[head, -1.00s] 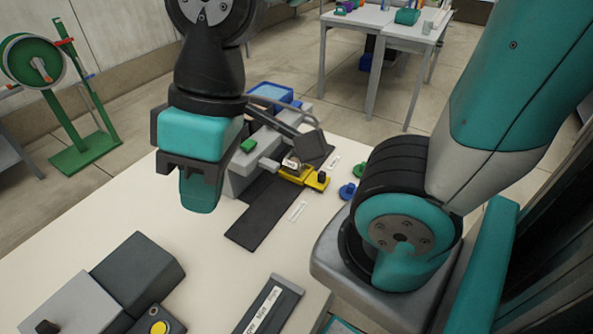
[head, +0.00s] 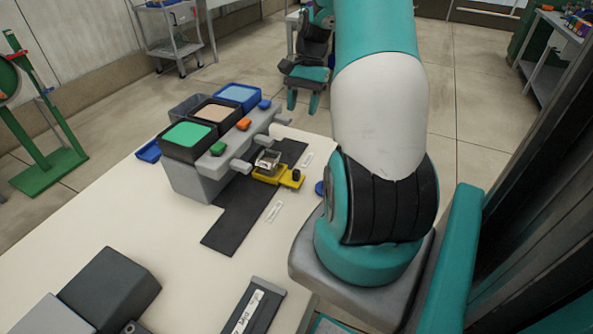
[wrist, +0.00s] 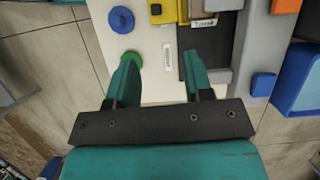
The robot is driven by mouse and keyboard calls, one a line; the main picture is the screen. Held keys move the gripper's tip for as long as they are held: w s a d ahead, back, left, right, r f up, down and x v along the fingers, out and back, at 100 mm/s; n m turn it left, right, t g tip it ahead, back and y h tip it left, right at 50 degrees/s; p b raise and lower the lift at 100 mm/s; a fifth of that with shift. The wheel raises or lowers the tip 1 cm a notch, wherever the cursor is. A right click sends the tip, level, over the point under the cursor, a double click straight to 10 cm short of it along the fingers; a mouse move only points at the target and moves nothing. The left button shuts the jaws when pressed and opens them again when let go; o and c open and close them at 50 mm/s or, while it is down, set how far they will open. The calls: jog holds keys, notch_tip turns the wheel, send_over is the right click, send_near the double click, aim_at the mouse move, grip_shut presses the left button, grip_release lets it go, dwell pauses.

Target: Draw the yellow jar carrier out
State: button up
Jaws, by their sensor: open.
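The yellow jar carrier (head: 272,179) sits on a dark track beside the grey skid. It holds a small clear jar (head: 268,158) under a grey spout, and a black knob (head: 296,174) stands on its right end. In the wrist view the carrier (wrist: 168,14) shows at the top edge, partly cut off. My gripper (head: 303,103) is beyond the far end of the table, apart from the carrier. In the wrist view my gripper (wrist: 160,68) is open and empty, its fingers pointing toward the table's end; the carrier lies ahead of them.
The grey skid (head: 185,182) bears green, tan and blue-topped hoppers and small coloured levers. The dark track (head: 228,228) runs along it. Blue (wrist: 121,20) and green (wrist: 131,57) discs lie near my fingers. Dark boxes stand at the table's near end.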

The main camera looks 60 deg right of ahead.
jog(key=d, duration=0.1)
jog(key=p, duration=0.1)
send_near(297, 170)
jog(key=shift+m, duration=0.3)
jog(key=x, duration=1)
jog(key=shift+r, duration=0.1)
grip_shut()
